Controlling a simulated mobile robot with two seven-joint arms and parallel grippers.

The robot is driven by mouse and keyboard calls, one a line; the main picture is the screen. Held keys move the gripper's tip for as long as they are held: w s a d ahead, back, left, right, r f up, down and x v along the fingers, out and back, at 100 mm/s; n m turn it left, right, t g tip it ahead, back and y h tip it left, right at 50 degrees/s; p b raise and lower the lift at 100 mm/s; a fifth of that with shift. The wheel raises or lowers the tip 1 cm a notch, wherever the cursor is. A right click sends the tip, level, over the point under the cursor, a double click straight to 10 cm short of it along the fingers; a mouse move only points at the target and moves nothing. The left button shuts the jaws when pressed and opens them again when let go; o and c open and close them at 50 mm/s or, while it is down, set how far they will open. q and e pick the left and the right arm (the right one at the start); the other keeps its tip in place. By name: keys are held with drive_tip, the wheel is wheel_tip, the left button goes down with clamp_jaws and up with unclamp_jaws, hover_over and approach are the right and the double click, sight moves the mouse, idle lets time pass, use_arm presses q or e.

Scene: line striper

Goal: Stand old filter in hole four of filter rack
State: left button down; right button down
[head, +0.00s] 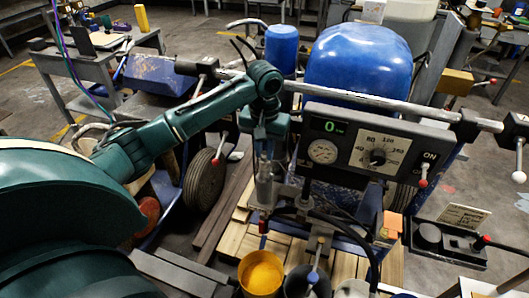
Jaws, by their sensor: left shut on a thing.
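My left gripper (264,152) points down at the end of my green arm, just left of the striper's control panel. It is shut on a slim grey cylinder (264,186), partly hidden among the pump parts. This may be the old filter, but I cannot tell for sure, nor whether it is free of the pump. I cannot make out the filter rack or its hole four with certainty. My right gripper is not in view.
The control panel (372,143), a long handlebar (350,98) and a blue tank (358,58) crowd the right side. A black tray (462,252) lies at right.

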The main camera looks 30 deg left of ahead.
use_arm(q)
drive_tip(key=shift+r, duration=2.4)
